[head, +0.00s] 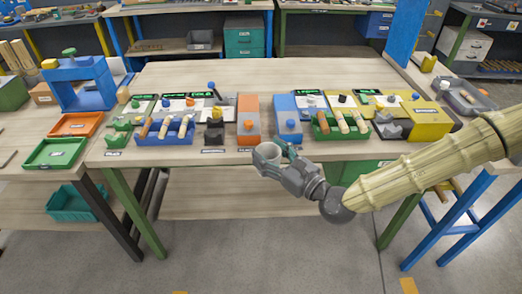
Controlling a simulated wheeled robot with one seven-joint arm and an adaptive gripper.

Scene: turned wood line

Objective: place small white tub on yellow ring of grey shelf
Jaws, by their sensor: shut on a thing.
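My gripper (272,151) is in front of the middle of the wooden workbench (200,77), near its front edge. It is shut on a small white tub (268,156), whose light side shows between the grey fingers. The fingers hide part of the tub. I cannot make out a grey shelf with a yellow ring in this view.
A blue tray (164,139) and a green tray (341,136) hold wooden-handled pieces. A yellow box (428,123) stands right. The bench's rear strip is clear.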

